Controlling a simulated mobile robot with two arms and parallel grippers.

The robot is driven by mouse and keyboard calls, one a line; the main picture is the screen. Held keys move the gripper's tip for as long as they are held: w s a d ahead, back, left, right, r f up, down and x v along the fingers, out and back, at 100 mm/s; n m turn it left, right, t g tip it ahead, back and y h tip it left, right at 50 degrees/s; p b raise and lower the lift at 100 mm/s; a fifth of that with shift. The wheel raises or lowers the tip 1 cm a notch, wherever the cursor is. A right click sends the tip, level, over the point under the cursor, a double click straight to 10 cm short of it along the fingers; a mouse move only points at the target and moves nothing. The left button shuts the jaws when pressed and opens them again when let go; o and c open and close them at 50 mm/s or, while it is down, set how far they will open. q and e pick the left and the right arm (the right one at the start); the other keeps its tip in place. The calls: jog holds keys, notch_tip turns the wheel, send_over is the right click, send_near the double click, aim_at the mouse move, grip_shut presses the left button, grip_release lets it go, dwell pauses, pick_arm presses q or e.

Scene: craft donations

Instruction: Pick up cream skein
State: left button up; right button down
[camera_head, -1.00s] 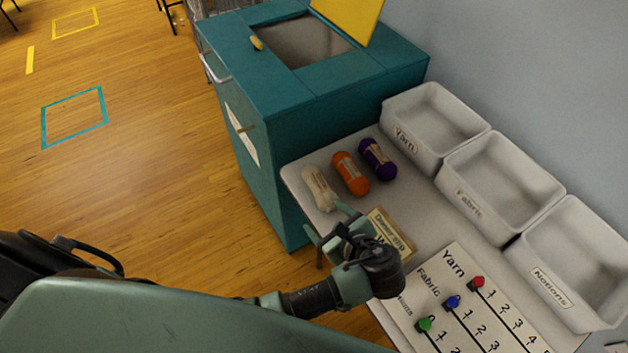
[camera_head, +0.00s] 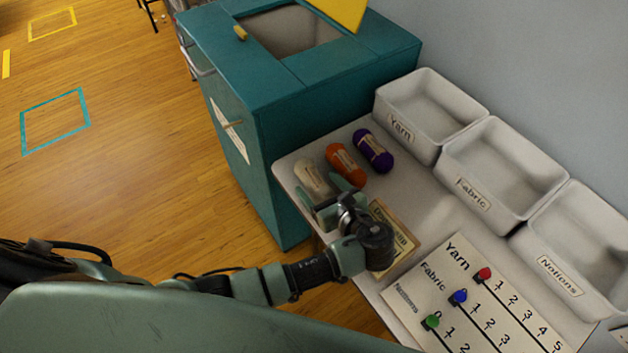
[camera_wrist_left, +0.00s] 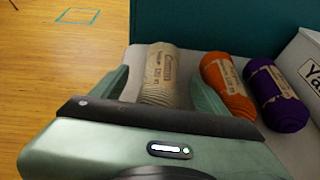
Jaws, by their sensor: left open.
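The cream skein (camera_head: 310,176) lies at the far left end of the white table, with a paper label around it. In the left wrist view the cream skein (camera_wrist_left: 160,78) lies between the fingers of my left gripper (camera_wrist_left: 160,92), its near end hidden behind the gripper body. My left gripper (camera_head: 334,196) is open in the head view, its fingers at the near end of the skein. I cannot tell whether they touch it. My right gripper is not in view.
An orange skein (camera_head: 345,164) and a purple skein (camera_head: 373,151) lie close to the right. Yarn (camera_head: 424,143), Fabric (camera_head: 485,196) and Notions (camera_head: 560,275) bins line the wall. A teal cabinet (camera_head: 290,125) stands behind the table. A counting board (camera_head: 470,310) lies nearer.

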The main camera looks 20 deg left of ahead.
aim_at(314, 179)
pick_arm(q)
jog(key=x, duration=0.2)
jog(key=shift+w+a, duration=0.25)
jog(key=shift+w, duration=0.15)
jog(key=shift+w+a+f, duration=0.15)
jog(key=shift+w+a, duration=0.1)
jog(key=c, duration=1.5)
jog(key=shift+o, duration=0.2)
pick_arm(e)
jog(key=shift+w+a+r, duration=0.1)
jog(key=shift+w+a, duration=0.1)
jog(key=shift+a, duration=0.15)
